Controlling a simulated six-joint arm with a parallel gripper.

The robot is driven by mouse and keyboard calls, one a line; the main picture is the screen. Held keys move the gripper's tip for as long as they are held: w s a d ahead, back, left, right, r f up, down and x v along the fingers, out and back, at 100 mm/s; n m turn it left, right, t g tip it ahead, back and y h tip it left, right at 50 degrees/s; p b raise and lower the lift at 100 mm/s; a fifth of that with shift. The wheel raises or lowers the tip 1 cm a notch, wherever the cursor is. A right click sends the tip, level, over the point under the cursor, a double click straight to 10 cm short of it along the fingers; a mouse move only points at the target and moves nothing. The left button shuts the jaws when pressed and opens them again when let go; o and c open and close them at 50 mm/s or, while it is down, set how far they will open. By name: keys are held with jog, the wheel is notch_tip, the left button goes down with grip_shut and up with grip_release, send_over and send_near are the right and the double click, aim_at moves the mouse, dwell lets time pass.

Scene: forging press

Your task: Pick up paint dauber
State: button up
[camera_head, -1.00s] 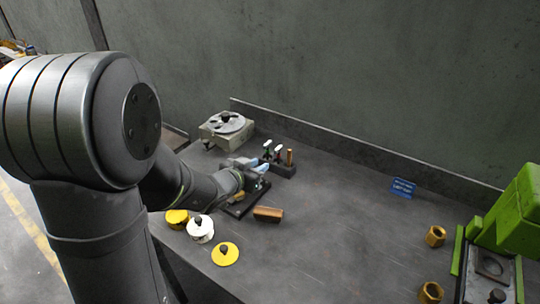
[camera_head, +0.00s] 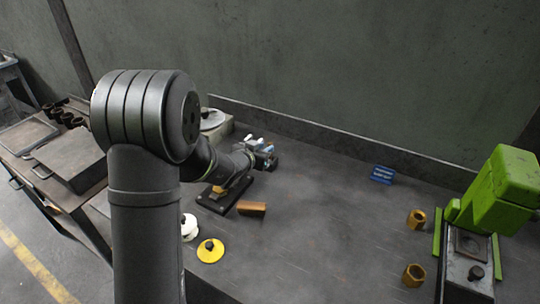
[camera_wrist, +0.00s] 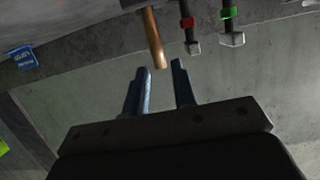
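Several slim tools stand at the back of the bench. In the wrist view there is a copper-coloured rod (camera_wrist: 153,38), a dark tool with a red band (camera_wrist: 188,23) and one with a green band (camera_wrist: 229,14), both with pale ends. Which of them is the paint dauber I cannot tell. My gripper (camera_wrist: 162,72) is open and empty, its fingertips near the free end of the copper rod; contact is not clear. In the head view my gripper (camera_head: 266,156) is beside the white tool tips (camera_head: 254,140) and hides the copper rod.
A yellow lid (camera_head: 210,251) and white can (camera_head: 188,228) are nearer. Two brass hex pieces (camera_head: 416,218) and a green press (camera_head: 503,185) stand at right.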

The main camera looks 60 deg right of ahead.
jog(key=shift+x, duration=2.35)
jog(key=shift+f, duration=0.15)
grip_shut()
